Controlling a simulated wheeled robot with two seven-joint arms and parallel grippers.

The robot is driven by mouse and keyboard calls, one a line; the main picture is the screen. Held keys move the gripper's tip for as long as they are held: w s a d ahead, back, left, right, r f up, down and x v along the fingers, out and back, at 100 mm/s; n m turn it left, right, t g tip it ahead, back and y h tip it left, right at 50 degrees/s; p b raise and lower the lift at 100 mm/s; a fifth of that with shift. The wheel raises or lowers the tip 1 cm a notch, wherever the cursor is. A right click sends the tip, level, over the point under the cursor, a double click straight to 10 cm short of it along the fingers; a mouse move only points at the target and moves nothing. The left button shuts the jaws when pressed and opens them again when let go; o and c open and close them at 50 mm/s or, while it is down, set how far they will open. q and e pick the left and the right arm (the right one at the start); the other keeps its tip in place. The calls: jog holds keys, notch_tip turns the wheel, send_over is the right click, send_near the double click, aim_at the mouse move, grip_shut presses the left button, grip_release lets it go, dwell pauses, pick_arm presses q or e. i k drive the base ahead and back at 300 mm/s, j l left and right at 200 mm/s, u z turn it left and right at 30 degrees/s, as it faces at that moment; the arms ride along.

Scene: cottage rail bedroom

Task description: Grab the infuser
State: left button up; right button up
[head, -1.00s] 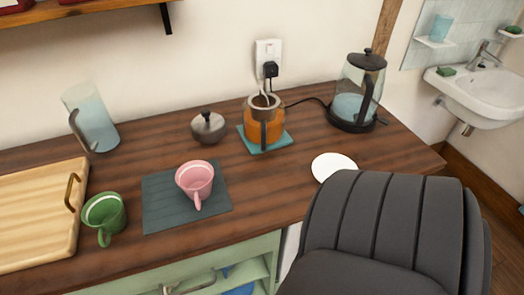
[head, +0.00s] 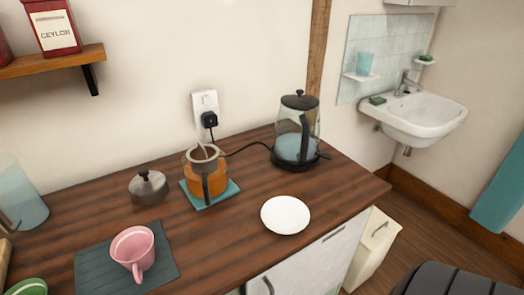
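A glass teapot (head: 208,178) of amber liquid stands on a teal trivet (head: 222,193) in the middle of the head view. The infuser (head: 204,155) appears to sit in its open top, with a thin stem sticking up; most of it is hidden inside. Neither of my grippers is in view.
A pink cup (head: 133,252) stands on a dark mat (head: 95,272) at the front left. An electric kettle (head: 297,135) is behind right, its cord running to the wall socket (head: 206,108). A grey chair (head: 450,280) is at bottom right; a sink (head: 425,112) is beyond.

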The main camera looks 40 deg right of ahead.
aim_at(198, 154)
jog(key=i+l+z, duration=0.15)
jog(key=z, duration=0.75)
jog(key=i, duration=0.35)
